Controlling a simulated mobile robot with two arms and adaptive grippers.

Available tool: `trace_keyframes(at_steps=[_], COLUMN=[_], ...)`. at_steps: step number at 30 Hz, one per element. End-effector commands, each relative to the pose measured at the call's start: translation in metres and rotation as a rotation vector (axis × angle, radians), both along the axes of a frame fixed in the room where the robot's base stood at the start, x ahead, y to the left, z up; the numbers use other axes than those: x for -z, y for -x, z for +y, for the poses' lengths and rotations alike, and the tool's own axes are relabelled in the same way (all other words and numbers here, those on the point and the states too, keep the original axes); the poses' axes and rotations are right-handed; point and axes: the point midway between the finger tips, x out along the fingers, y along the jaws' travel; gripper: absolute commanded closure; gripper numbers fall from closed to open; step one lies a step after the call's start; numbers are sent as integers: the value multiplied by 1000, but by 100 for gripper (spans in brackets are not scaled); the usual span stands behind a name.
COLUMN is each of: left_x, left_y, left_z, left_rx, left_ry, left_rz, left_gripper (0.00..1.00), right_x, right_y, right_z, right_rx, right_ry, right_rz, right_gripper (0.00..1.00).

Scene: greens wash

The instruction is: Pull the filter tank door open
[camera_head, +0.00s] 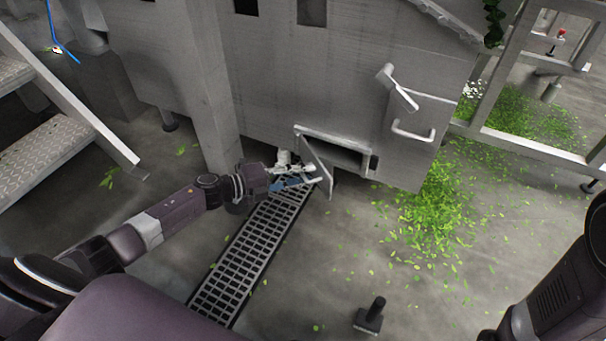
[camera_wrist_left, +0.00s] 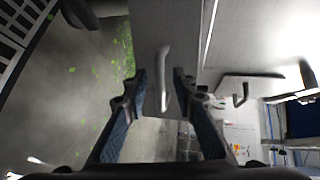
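The filter tank door (camera_head: 318,168) is a small grey hinged panel low on the big grey machine. It stands swung out, and the dark opening (camera_head: 340,153) shows beside it. My left gripper (camera_head: 318,181) is at the door's outer side. In the left wrist view the door (camera_wrist_left: 157,22) shows with its pale bar handle (camera_wrist_left: 163,72). The handle lies between the two blue-padded fingers of my left gripper (camera_wrist_left: 160,78), with a gap seen on both sides. My right arm shows at the lower right of the head view, but its gripper is out of view.
A floor drain grate (camera_head: 235,265) runs below my left gripper. Leaf scraps (camera_head: 435,215) lie on the floor to the right. A small dark post (camera_head: 372,315) stands in front. Metal steps (camera_head: 45,155) are at the left. A bar handle (camera_head: 413,134) sits on the machine.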

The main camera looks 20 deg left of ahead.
Motion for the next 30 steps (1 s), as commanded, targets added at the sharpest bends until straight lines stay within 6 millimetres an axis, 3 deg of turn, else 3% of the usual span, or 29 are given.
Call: trace_keyframes(at_steps=[15,27,30], left_x=[-12,-15,-19], left_y=[49,55,53], left_z=[43,49,47], left_rx=[0,0,-4], left_ry=[-2,-1,6], left_rz=[2,1,0], left_gripper=[74,74,84], right_x=[0,0,-1], right_y=[2,2,1], right_z=[0,0,0], right_rx=[1,1,2], right_ry=[2,3,3], right_rz=[-6,-7,-3], right_gripper=[100,100,100])
